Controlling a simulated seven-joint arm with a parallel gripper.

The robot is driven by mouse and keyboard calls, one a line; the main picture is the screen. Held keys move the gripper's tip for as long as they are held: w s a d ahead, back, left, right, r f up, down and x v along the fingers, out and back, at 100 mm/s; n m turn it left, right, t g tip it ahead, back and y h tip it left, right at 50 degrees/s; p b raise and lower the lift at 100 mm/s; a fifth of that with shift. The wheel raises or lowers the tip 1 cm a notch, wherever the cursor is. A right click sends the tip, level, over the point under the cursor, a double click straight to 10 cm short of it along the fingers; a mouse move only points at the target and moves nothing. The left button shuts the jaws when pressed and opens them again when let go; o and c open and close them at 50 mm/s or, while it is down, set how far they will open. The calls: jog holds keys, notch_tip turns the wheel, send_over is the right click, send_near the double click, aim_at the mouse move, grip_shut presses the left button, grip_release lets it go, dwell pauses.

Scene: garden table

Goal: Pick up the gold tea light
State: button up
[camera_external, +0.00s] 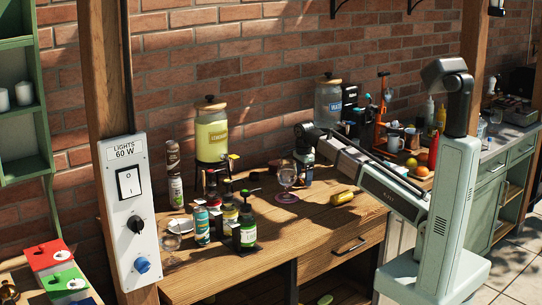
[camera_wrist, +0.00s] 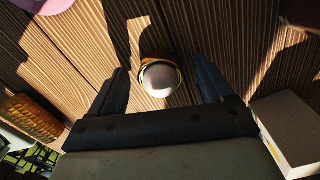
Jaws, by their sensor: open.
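In the wrist view the gold tea light (camera_wrist: 160,78) stands on the wooden table, with a pale round top and a thin golden rim. It lies between the two dark fingers of my gripper (camera_wrist: 160,68), with a gap on each side. The fingers are spread apart and hold nothing. In the external view my gripper (camera_external: 304,158) points down over the back of the table, right of the stemmed glass. I cannot make out the tea light there.
The stemmed glass (camera_external: 287,178) stands on a pink coaster (camera_external: 287,198). A yellow object (camera_external: 342,198) lies nearer the table's front edge. Several bottles (camera_external: 247,232) crowd the left. A lemonade dispenser (camera_external: 212,138) stands behind. In the wrist view a pale box (camera_wrist: 290,128) is at right.

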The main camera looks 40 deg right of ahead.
jog(key=shift+c, duration=0.5)
jog(key=c, duration=1)
